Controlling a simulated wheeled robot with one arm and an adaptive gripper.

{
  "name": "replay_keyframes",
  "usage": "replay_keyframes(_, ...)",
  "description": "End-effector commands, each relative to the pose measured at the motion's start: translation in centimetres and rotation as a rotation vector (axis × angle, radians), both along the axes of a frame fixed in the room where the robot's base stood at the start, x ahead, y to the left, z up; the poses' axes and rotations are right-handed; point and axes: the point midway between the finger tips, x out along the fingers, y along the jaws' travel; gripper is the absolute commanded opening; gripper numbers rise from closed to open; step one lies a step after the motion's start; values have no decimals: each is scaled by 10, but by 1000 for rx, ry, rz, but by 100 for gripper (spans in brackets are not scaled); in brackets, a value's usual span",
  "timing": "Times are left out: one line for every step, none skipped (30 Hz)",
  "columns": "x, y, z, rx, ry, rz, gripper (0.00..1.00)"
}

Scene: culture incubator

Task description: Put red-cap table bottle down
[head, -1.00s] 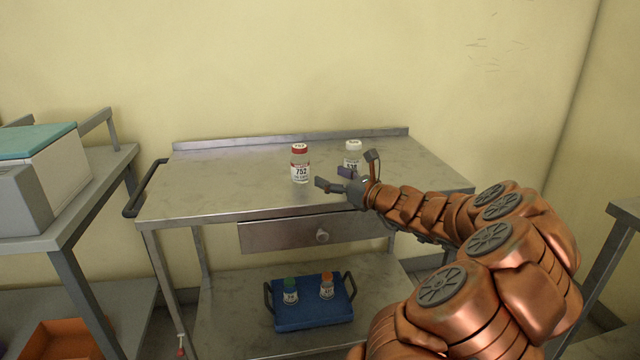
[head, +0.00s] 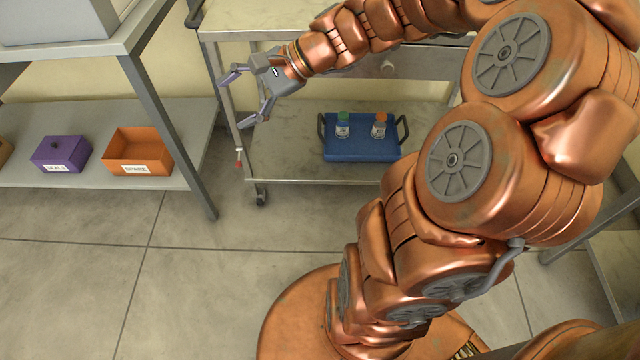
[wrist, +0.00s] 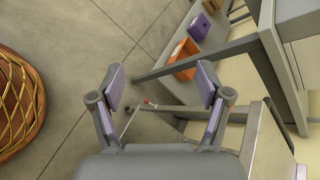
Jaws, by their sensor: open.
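My gripper (head: 241,98) is open and empty, off the left front corner of the metal cart (head: 240,22). In the wrist view my gripper (wrist: 161,85) has its two fingers spread with only floor and shelving behind. The red-cap bottle is not in the head view now, as most of the cart's top is out of frame. A sliver of something pale at the lower right edge of the wrist view is too small to identify.
A blue tray (head: 362,151) on the cart's lower shelf holds a green-cap bottle (head: 343,125) and an orange-cap bottle (head: 379,126). The left shelf bears a purple box (head: 62,153) and an orange bin (head: 138,150). Floor (head: 130,270) at the lower left is clear.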

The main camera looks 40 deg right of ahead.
Motion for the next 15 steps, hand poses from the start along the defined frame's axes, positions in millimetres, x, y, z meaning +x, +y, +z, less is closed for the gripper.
replay_keyframes(-21, 25, -10, -78, 2, 117, 77)
replay_keyframes(-34, 35, -17, -126, 2, 183, 77)
replay_keyframes(-51, 46, -25, -187, 1, 270, 77)
replay_keyframes(-64, 53, -32, -232, 1, 335, 77)
replay_keyframes(-78, 58, -38, -276, 3, 400, 77)
replay_keyframes(-96, 64, -46, -332, 4, 487, 77)
replay_keyframes(-110, 66, -52, -376, 5, 552, 77)
replay_keyframes(-124, 67, -58, -420, 7, 616, 77)
replay_keyframes(-141, 67, -65, -475, 9, 700, 77)
replay_keyframes(-154, 65, -69, -517, 11, 762, 77)
replay_keyframes(-166, 62, -74, -559, 13, 823, 77)
replay_keyframes(-180, 57, -78, -613, 13, 899, 77)
replay_keyframes(-191, 52, -81, -651, 16, 956, 77)
replay_keyframes(-200, 46, -83, -686, 22, 1008, 77)
replay_keyframes(-212, 39, -86, -728, 27, 1073, 77)
